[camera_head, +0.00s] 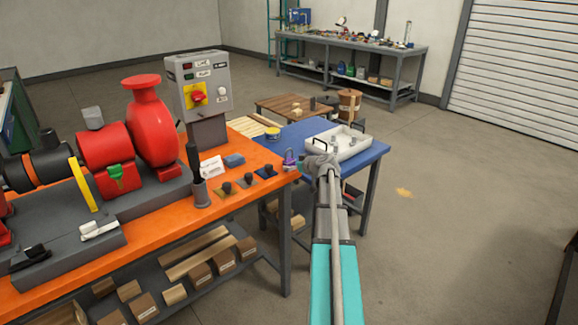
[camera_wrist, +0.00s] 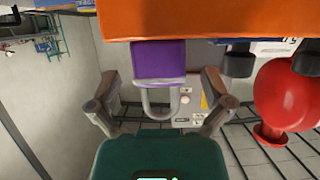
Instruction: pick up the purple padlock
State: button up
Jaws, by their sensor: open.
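The purple padlock (camera_head: 290,157) stands at the right end of the orange bench top, close to the corner. In the wrist view the padlock (camera_wrist: 158,60) shows a purple body with a grey shackle, and the picture is upside down. My gripper (camera_head: 318,160) is just right of the padlock in the head view. In the wrist view my gripper (camera_wrist: 160,84) is open, with one finger on each side of the padlock. The shackle lies between the fingers and the body lies beyond them. I cannot tell whether either finger touches it.
A blue table (camera_head: 368,157) behind holds a white tray (camera_head: 350,149). The floor to the right is clear.

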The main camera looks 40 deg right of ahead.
aim_at(289, 159)
jog(key=shift+b+x, duration=0.35)
jog(key=shift+x, duration=1)
jog(key=c, duration=1.2)
jog(key=shift+r, duration=0.15)
notch_tip(289, 159, up, 3)
jog(key=p, duration=0.3)
jog(key=s+a+r+p, duration=0.8)
jog(key=s+r+p, duration=0.1)
jog(key=s+p, duration=0.1)
jog(key=shift+v, duration=0.85)
